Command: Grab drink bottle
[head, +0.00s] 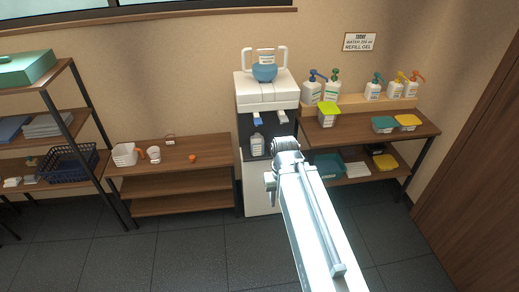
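A small pale bottle with a label (257,145) stands upright in the bay of the white water dispenser (266,88). It looks like the drink bottle, but its label is too small to read. My arm reaches up from the lower right. My gripper (271,189) hangs at its far end, in front of the dispenser's lower white part, below and slightly right of the bottle in the picture. It appears apart from the bottle. It is too small to tell whether its fingers are open or shut.
Pump bottles (331,88) and lidded tubs (384,124) stand on the right shelf. A rack with a dark basket (48,168) stands far left. The dark tiled floor is clear.

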